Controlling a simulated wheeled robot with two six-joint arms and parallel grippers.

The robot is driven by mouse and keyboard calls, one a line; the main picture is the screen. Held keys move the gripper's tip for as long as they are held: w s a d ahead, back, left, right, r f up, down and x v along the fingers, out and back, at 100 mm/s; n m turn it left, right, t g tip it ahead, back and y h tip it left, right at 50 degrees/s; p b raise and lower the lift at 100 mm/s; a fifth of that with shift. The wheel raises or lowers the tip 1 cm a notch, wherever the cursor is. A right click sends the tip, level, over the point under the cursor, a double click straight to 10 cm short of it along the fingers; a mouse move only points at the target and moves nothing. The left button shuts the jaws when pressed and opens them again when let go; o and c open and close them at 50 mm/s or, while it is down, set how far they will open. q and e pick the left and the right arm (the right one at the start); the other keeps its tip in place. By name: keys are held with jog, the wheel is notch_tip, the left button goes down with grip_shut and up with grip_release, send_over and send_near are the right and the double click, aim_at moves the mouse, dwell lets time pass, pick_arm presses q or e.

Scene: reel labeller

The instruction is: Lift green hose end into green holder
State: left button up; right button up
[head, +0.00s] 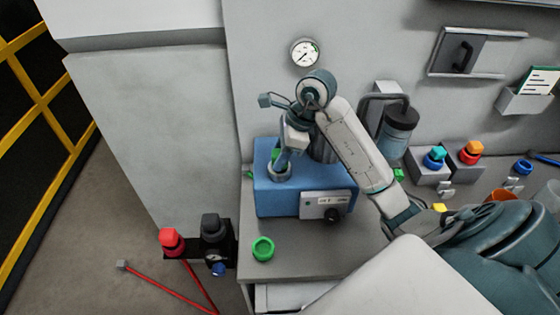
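A green ring-shaped holder (263,248) stands on the front left of the grey bench. My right gripper (281,166) points down over the left part of a blue box (277,200), at a round grey collar on its top. A green piece (275,154) shows beside the gripper, partly hidden by it; I cannot tell if it is the green hose end or if it is held. Small green bits also show at the box's left side (250,174) and right of it (398,174). The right fingers are too small and covered to read. My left gripper is not in view.
A dark canister (397,130) stands behind my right forearm. Grey blocks with coloured knobs (430,165) sit at the right. A red cap (171,240) and a black fitting (214,238) are left of the bench. A red hose (165,288) lies below them. The bench around the green ring is clear.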

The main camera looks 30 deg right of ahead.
jog(key=c, duration=0.6)
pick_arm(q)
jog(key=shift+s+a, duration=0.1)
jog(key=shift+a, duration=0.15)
pick_arm(e)
jog(key=shift+c, duration=0.2)
